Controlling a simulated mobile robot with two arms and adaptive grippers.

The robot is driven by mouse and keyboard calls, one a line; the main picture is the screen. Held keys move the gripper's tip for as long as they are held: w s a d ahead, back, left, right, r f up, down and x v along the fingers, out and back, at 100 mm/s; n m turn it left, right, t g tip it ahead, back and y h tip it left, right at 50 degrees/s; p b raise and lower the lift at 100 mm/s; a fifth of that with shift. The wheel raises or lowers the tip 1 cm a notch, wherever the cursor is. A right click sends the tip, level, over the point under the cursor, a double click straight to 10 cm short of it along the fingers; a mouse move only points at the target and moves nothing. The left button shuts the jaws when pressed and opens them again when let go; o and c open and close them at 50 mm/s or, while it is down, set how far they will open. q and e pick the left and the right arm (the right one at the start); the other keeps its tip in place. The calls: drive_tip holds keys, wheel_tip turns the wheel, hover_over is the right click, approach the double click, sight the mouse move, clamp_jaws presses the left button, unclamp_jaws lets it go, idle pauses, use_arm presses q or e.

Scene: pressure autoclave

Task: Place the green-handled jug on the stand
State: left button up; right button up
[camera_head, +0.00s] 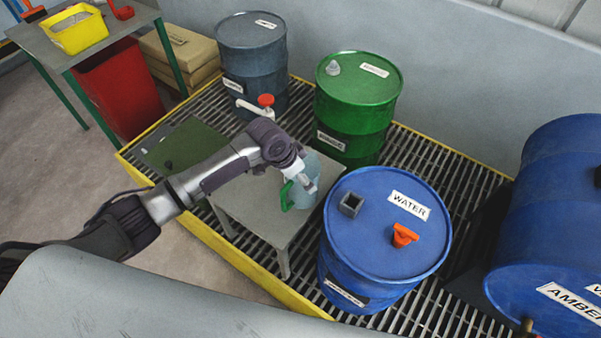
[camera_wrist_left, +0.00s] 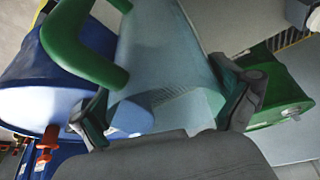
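The jug (camera_head: 304,190) is pale blue and see-through, with a green handle (camera_head: 286,197) on its left side. It is at the right part of the small grey stand (camera_head: 262,219); I cannot tell whether its base touches the top. My left gripper (camera_head: 303,181) is at the jug from above. In the left wrist view the jug body (camera_wrist_left: 160,55) lies between the two fingers of my left gripper (camera_wrist_left: 165,95), which press against its sides, with the green handle (camera_wrist_left: 80,45) at upper left. My right gripper is not in view.
A blue drum marked WATER (camera_head: 375,255) stands close to the stand's right side. A green drum (camera_head: 355,105) and a grey-blue drum (camera_head: 252,60) with a red-capped tap (camera_head: 265,101) stand behind. A large blue drum (camera_head: 550,220) lies at right. A yellow-edged grating (camera_head: 235,262) carries them.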

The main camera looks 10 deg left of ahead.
use_arm(q)
drive_tip(key=v, duration=1.2)
drive_tip(key=shift+r, duration=0.25)
drive_tip(key=shift+w, duration=0.1)
